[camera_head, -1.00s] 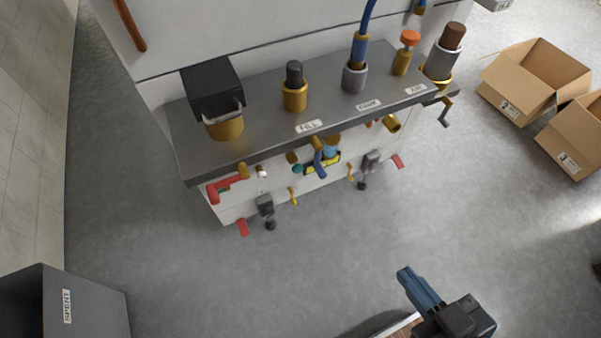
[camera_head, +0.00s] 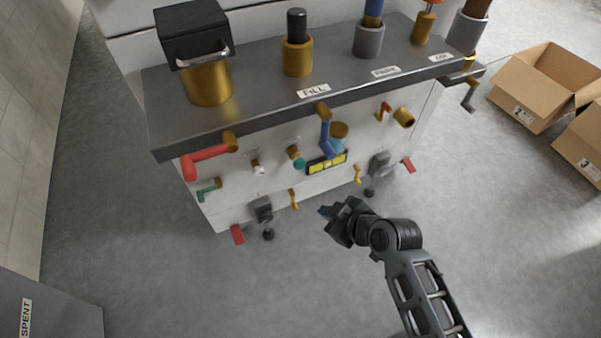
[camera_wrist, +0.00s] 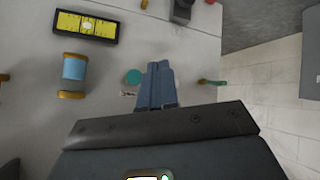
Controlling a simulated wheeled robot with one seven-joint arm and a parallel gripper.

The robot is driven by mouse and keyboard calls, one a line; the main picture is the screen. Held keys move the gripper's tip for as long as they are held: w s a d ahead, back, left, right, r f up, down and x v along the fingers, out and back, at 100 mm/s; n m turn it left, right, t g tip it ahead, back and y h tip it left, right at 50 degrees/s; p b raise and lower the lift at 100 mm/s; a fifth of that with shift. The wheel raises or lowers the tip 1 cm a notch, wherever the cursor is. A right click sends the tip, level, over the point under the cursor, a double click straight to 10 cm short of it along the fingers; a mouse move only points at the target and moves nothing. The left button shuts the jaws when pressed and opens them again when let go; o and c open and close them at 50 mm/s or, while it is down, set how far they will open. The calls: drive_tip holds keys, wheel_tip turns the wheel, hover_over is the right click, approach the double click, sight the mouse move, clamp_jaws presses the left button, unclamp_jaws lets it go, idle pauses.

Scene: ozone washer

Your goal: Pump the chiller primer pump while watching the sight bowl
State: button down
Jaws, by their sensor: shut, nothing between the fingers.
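A light-blue cylinder with brass ends, which looks like the sight bowl (camera_head: 336,146), is on the white front panel, partly hidden by a blue lever (camera_head: 325,136). It also shows at the left in the wrist view (camera_wrist: 73,68). A brass collar with a black plunger (camera_head: 297,45) stands on the dark shelf behind the FILL label. I cannot tell which fitting is the primer pump. My gripper (camera_head: 325,211) is in front of the panel's lower part, apart from the shelf. In the wrist view its blue fingers (camera_wrist: 160,72) are shut and empty, with a teal knob (camera_wrist: 133,76) beside them.
A yellow level (camera_head: 326,163) sits below the bowl. Red handles (camera_head: 205,157), brass handles (camera_head: 294,199) and grey clamps (camera_head: 262,209) jut from the panel. The dark shelf (camera_head: 350,90) overhangs it. Open cartons (camera_head: 540,85) stand right, a SPENT bin (camera_head: 60,315) lower left. Floor between is clear.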

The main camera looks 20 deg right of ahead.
sight(299, 164)
drive_tip(key=w, duration=0.1)
drive_tip(key=w+f, duration=0.1)
drive_tip(key=w+d+n+b, duration=0.1)
drive_tip(key=shift+w+f+g+y, duration=0.2)
drive_tip(key=shift+g+y, duration=0.1)
drive_tip(key=w+b, duration=0.3)
drive_tip(key=w, duration=0.5)
drive_tip(key=shift+w, duration=0.4)
drive_tip(key=shift+w, duration=0.15)
idle(1.8)
drive_tip(key=shift+w, duration=0.3)
